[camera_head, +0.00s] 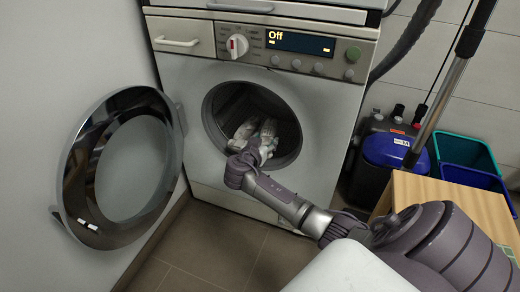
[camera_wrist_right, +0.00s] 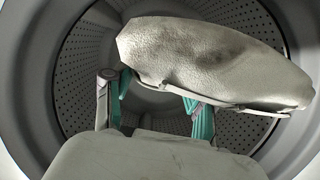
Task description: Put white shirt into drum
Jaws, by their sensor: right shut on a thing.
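The white shirt (camera_head: 246,131) is a bunched pale cloth in the drum opening in the head view. The drum (camera_head: 270,108) is dark inside, and its round door (camera_head: 70,180) stands wide open to the left. My right gripper (camera_head: 262,136) reaches into the opening, shut on the shirt. In the right wrist view the shirt (camera_wrist_right: 215,60) shows as a pale lump above and across the teal fingers (camera_wrist_right: 158,98), with the perforated drum wall (camera_wrist_right: 85,75) around it. A pale surface fills the bottom of that view; I cannot tell what it is. My left gripper is not in view.
The front panel with its dial (camera_head: 237,45) and display reading "Off" is above the opening. To the right are a blue-lidded container (camera_head: 395,150), a wooden surface (camera_head: 440,195) and teal and blue bins (camera_head: 467,152). Tiled floor (camera_head: 215,245) is clear in front.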

